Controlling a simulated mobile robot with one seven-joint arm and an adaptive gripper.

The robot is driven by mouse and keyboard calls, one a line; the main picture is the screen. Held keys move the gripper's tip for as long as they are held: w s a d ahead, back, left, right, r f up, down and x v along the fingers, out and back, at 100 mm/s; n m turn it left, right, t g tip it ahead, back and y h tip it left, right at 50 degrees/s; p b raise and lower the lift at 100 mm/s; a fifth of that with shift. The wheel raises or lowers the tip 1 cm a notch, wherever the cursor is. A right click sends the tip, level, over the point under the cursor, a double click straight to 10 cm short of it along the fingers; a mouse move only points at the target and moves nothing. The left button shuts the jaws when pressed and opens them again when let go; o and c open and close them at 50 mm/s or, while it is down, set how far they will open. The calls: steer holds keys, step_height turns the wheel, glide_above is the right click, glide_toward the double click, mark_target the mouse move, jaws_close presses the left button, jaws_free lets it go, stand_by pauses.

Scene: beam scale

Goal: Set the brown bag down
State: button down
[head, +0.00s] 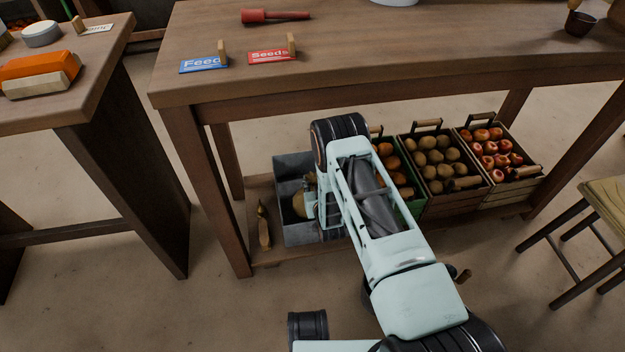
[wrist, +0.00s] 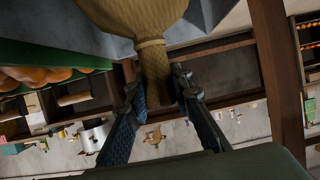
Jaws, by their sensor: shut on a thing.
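The brown bag (wrist: 135,15) fills the top middle of the wrist view, with its gathered neck (wrist: 153,65) between my fingers. In the head view a small part of the bag (head: 299,204) shows beside my arm, at the grey metal bin (head: 293,163) on the low shelf under the table. My gripper (wrist: 155,88) is shut on the bag's neck. My arm hides most of the bag and gripper in the head view. I cannot tell whether the bag touches the bin's floor.
Right of the bin stand a green crate (head: 411,205) of orange produce, a crate of brown produce (head: 456,207) and a crate of red produce (head: 518,197). The tabletop (head: 380,50) and its legs are close around my arm. A stool (head: 605,200) stands at right.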

step_height(320, 180, down, 2)
steer(key=shift+w+b, duration=0.15)
steer(key=shift+b, duration=0.2)
steer(key=c, duration=2.2)
jaws_free()
steer(key=shift+s+f, duration=0.2)
steer(key=shift+f, duration=0.15)
steer(key=o, duration=0.5)
steer(key=shift+r, duration=0.1)
steer(key=shift+r, duration=0.15)
steer(key=p+v, duration=0.4)
steer(key=v, duration=0.8)
